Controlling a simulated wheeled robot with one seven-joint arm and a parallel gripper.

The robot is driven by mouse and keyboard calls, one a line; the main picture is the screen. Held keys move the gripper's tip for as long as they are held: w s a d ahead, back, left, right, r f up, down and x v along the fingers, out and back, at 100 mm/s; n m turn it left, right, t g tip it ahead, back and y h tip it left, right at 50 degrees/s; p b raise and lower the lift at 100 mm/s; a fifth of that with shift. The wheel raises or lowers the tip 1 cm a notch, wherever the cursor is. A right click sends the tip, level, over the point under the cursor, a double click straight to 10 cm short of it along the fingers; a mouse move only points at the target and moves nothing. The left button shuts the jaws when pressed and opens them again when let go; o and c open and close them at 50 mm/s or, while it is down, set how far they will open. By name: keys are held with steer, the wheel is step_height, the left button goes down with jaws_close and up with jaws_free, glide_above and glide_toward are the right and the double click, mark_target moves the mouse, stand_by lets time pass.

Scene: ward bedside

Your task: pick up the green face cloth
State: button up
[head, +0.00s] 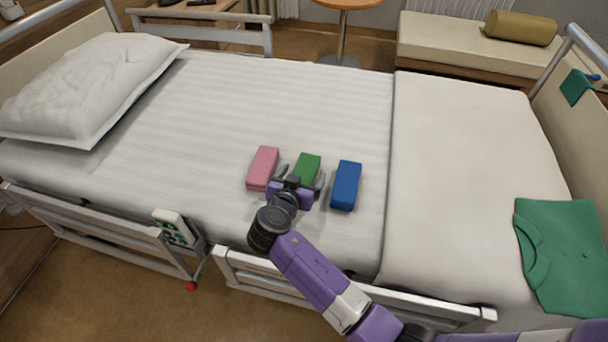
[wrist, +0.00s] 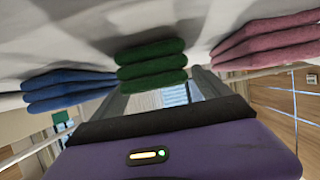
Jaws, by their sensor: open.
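The green face cloth (head: 308,162) is a folded stack lying on the white bed, between a pink one and a blue one. In the wrist view the green cloth (wrist: 151,64) shows as several folded layers, just beyond my gripper. My gripper (head: 300,179) is open, at the near end of the green cloth, with a finger toward each side of it. The gripper hides the cloth's near end in the head view. I cannot tell whether the fingers touch it. Nothing is held.
The pink cloth (head: 263,167) lies close on the left and the blue cloth (head: 346,185) close on the right. A pillow (head: 85,85) is at the bed's left. A green garment (head: 562,256) lies at the right. The bed rail (head: 350,295) runs along the near side. The mattress beyond the cloths is clear.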

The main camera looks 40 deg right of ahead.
steer(key=shift+x, duration=0.9)
steer(key=shift+c, duration=0.2)
steer(key=c, duration=1.4)
steer(key=shift+r, duration=0.1)
